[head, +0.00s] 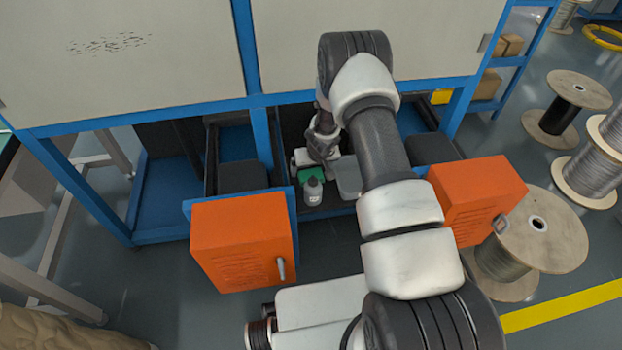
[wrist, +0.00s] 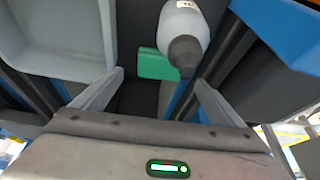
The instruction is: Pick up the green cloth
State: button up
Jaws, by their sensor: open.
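The green cloth (head: 309,174) is a small patch low inside the blue-framed machine, just behind a grey bottle (head: 313,192). In the wrist view the green cloth (wrist: 153,65) shows beyond and between my fingertips, partly covered by the bottle (wrist: 184,30). My gripper (wrist: 159,79) is open with nothing between its fingers. In the head view my arm reaches into the machine's lower bay, and the fingertips are hard to make out there.
A grey tray (wrist: 60,45) lies left of my fingers in the wrist view. The bottle's dark cap is close to my right finger. Orange boxes (head: 240,240) (head: 478,200) flank the bay. Cable spools (head: 530,235) stand at the right. Blue frame posts border the opening.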

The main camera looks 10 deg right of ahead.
aim_at(311, 173)
jog(key=shift+b+x, duration=0.65)
jog(key=shift+x, duration=2.1)
jog(key=shift+w+r, duration=0.1)
jog(key=shift+r, duration=0.05)
jog(key=c, duration=1.1)
notch_tip(311, 173, up, 10)
jog(key=p, duration=0.2)
jog(key=shift+p, duration=0.35)
jog(key=shift+c, duration=0.2)
